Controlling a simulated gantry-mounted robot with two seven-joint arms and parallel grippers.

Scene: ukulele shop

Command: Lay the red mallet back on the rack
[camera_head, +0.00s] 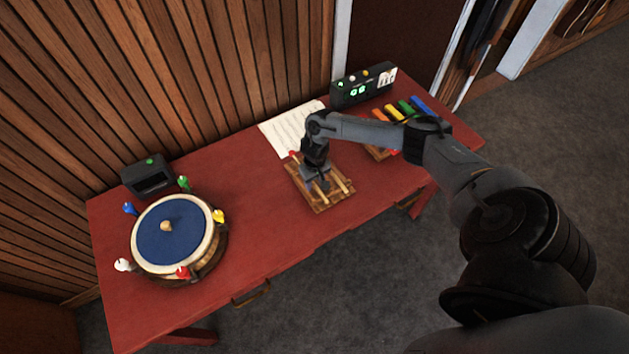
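The wooden rack (321,207) lies on the red table, right of its middle, with light wooden rods or sticks across it. My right gripper (318,187) points down over the rack, very close to it or touching it. A small red round tip (294,155), probably the red mallet's head, shows at the rack's back left edge, beside my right wrist. The rest of the mallet is hidden or cannot be told from the rack's sticks. Whether the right fingers are open or shut on a stick is too small to tell. My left gripper is out of view.
A round blue-topped drum (170,232) with coloured pegs and a dark box (147,175) stand at the left. White sheets (285,132) lie behind the rack. A black device (362,87) and coloured bars (405,109) are back right. The table (258,220) is bare between drum and rack.

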